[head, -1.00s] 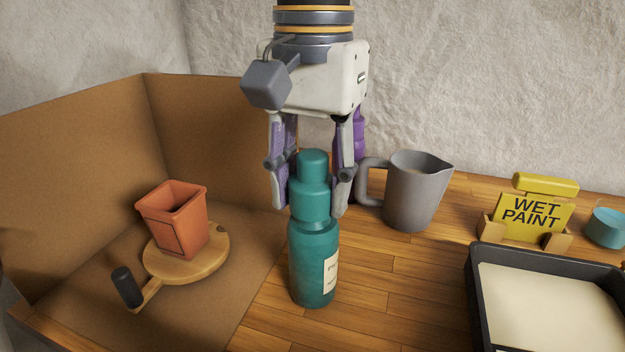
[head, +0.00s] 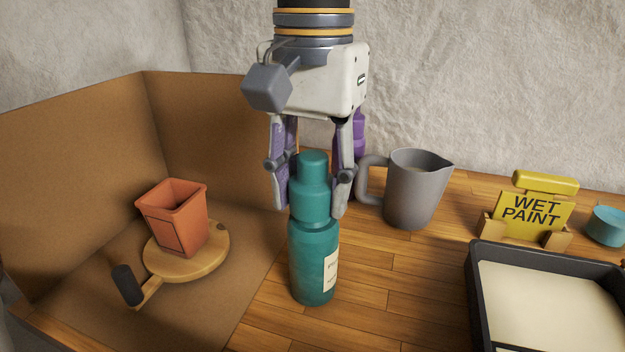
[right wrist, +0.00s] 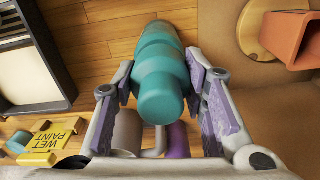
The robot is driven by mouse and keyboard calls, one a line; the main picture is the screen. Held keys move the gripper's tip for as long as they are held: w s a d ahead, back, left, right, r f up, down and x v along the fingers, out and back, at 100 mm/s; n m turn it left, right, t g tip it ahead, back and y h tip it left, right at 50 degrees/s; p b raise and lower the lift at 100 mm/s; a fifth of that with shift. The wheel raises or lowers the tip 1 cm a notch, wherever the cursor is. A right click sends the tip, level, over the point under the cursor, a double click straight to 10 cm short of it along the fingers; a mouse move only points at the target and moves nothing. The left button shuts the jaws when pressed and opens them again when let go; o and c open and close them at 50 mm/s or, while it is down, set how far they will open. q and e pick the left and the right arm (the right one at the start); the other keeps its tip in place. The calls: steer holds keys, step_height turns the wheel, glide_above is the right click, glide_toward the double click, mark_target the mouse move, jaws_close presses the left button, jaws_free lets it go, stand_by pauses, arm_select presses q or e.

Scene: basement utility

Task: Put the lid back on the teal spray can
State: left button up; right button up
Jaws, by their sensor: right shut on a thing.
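The teal spray can (head: 312,272) stands upright on the wooden bench, with a pale label on its side. The teal lid (head: 311,197) sits at the top of the can, in line with it; whether it is fully seated I cannot tell. My right gripper (head: 314,196) comes down from above and is shut on the lid, one finger on each side. In the right wrist view the lid (right wrist: 160,95) lies between the fingers, with the can (right wrist: 158,42) beyond it. My left gripper is not in view.
A cardboard booth at left holds a terracotta pot (head: 174,222) on a round wooden turntable (head: 212,258). A grey jug (head: 414,195) and a purple bottle (head: 361,140) stand behind the can. A yellow sign (head: 533,212) and a black tray (head: 478,290) are at right.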

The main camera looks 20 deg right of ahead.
mark_target(312, 155)
steer(key=o, duration=1.4)
steer(key=shift+c, duration=0.2)
steer(key=shift+r, duration=3.5)
jaws_close()
steer(key=shift+f, duration=0.3)
steer(key=shift+f, duration=0.9)
